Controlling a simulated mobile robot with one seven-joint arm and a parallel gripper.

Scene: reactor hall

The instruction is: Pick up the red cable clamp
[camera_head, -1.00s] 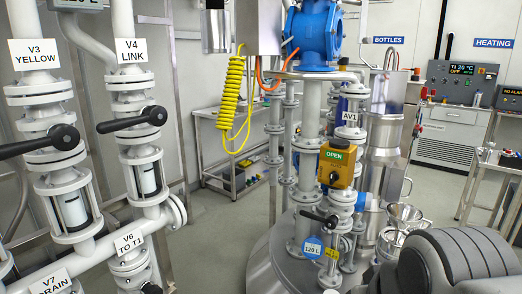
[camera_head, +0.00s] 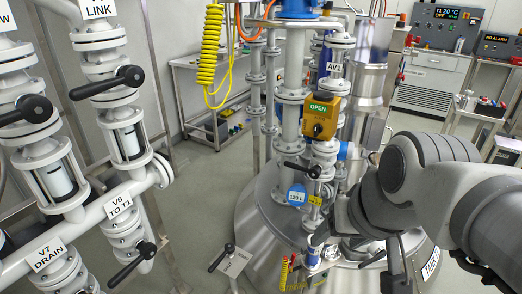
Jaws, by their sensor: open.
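I cannot pick out a red cable clamp for certain. A small red and yellow piece (camera_head: 286,272) shows at the bottom middle, by the vessel's left side, too small to identify. My arm reaches in from the right over the steel vessel lid (camera_head: 262,222). What appears to be my gripper (camera_head: 395,274) hangs below my arm near the bottom edge, right of the red and yellow piece. It is open, and its fingertips are hard to make out. I see nothing held in it.
White pipework with black-handled valves (camera_head: 107,82) stands at the left. The orange OPEN actuator (camera_head: 320,118) and pipes rise from the vessel. A bench (camera_head: 200,128) stands behind, and a cart with small red items (camera_head: 487,102) at the far right. Grey floor is clear left of the vessel.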

